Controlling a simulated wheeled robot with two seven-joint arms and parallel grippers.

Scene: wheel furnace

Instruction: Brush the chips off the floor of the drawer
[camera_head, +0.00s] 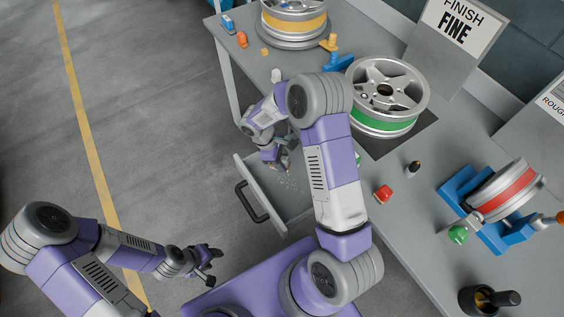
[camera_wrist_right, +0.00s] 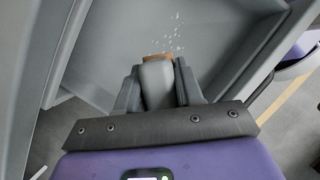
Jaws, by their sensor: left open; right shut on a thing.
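The drawer (camera_head: 266,190) is pulled out from under the workbench, with its dark handle (camera_head: 250,202) at the front. Small pale chips (camera_head: 290,183) lie scattered on its floor; they also show ahead of the brush in the right wrist view (camera_wrist_right: 174,42). My right gripper (camera_head: 280,160) is inside the drawer area, shut on a brush (camera_wrist_right: 157,82) with a grey handle and a brown bristle edge. The bristles are close to the drawer floor; I cannot tell whether they touch it. My left gripper (camera_head: 207,263) is open and empty, above the floor in front of the drawer.
The workbench (camera_head: 400,215) carries a green-banded wheel (camera_head: 387,95), a red-banded wheel (camera_head: 505,190) on a blue stand and a yellow-banded wheel (camera_head: 293,22). A red item (camera_head: 383,194) and a dark pot (camera_head: 480,300) also stand there. The floor left of the drawer is clear.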

